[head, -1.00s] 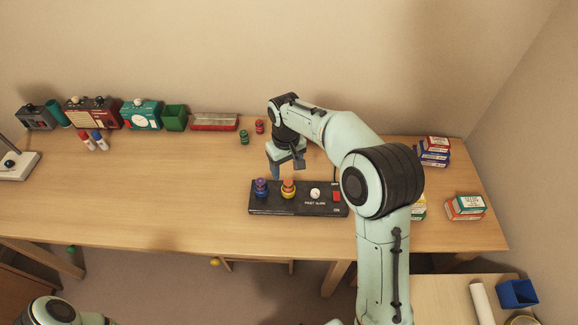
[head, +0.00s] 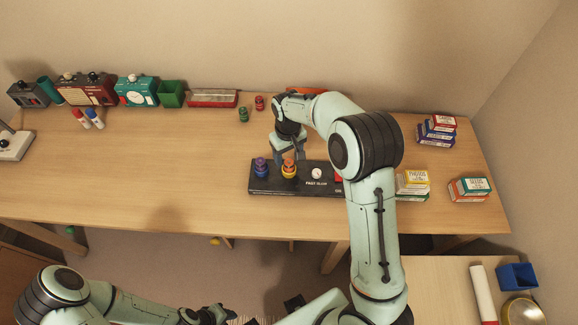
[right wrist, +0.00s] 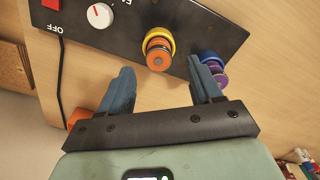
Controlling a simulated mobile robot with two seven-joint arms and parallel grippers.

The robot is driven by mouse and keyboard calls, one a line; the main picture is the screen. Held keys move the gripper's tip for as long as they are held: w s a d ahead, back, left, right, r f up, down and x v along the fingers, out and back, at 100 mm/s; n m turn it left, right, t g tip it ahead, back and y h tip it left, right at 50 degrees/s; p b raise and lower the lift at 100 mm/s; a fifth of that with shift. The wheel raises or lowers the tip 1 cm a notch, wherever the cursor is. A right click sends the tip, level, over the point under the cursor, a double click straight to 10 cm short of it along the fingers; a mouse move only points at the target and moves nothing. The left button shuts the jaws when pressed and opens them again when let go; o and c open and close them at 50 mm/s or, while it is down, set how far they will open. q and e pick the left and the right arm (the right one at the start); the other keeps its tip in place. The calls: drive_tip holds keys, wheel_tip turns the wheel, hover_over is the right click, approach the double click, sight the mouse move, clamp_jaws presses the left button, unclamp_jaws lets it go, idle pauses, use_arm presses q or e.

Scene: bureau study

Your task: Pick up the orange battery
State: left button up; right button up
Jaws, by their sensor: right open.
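The orange battery (head: 289,163) stands in a yellow-ringed socket of the black charger (head: 325,184) on the desk. It also shows in the right wrist view (right wrist: 158,56), its end facing the camera. A purple battery (head: 261,163) stands in the blue-ringed socket to its left. My right gripper (head: 287,154) is open just above and behind the orange battery. In the right wrist view its blue fingers (right wrist: 161,68) lie to either side of the battery's line, apart from it, the right finger near the purple battery. My left gripper (head: 215,314) is at the bottom edge, its jaws unclear.
A green (head: 243,115) and a red battery (head: 259,102) stand behind the charger. A red tray (head: 212,98) and a green bin (head: 171,94) line the wall. Small boxes (head: 412,182) are right of my arm. The desk's front left is clear.

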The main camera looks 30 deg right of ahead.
sight(289, 161)
drive_tip(key=f, duration=0.4)
drive_tip(key=shift+s+f, duration=0.2)
drive_tip(key=shift+f, duration=0.05)
clamp_jaws()
